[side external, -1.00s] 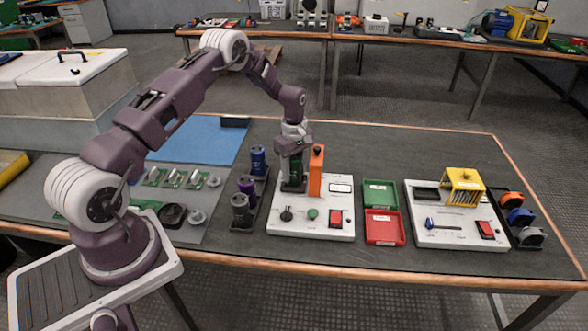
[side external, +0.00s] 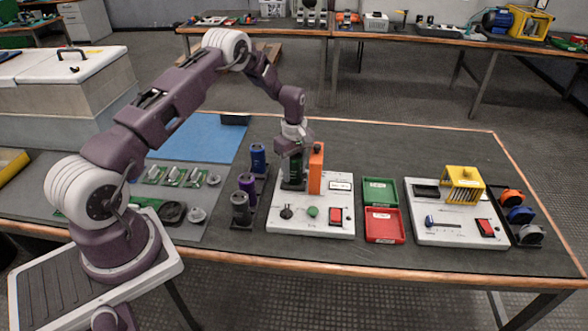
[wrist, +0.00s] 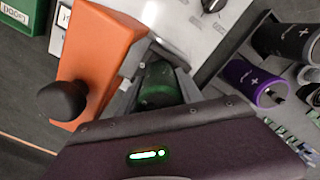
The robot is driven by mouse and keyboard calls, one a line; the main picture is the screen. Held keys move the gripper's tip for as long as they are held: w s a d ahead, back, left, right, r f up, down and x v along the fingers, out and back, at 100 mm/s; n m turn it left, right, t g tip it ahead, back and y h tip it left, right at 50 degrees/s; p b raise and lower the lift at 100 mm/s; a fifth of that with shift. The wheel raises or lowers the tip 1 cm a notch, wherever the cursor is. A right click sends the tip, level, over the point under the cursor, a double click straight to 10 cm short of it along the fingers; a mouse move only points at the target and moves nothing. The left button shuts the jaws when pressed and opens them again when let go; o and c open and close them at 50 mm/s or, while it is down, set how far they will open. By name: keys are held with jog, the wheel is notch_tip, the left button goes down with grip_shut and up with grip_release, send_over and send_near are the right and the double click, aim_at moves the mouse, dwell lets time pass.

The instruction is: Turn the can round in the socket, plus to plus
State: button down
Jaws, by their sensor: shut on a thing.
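A dark green can (wrist: 158,84) stands between the fingers of my gripper (wrist: 160,90) in the wrist view. In the side view my gripper (side external: 294,172) points down over the back left of the white panel (side external: 283,228), shut on the can. The socket under the can is hidden, and I cannot see the can's plus mark. An orange block (side external: 316,170) with a dark knob stands just right of the gripper. It also shows in the wrist view (wrist: 103,55).
Blue (side external: 258,157), purple (side external: 247,187) and grey (side external: 240,208) cans stand in a rack left of the panel. Green (side external: 380,190) and red (side external: 384,224) trays lie to its right. A second panel (side external: 455,232) carries a yellow cage (side external: 463,184).

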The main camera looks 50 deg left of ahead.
aim_at(294, 156)
jog(key=shift+f, duration=0.1)
jog(key=c, duration=0.7)
grip_release()
jog(key=shift+r, duration=4)
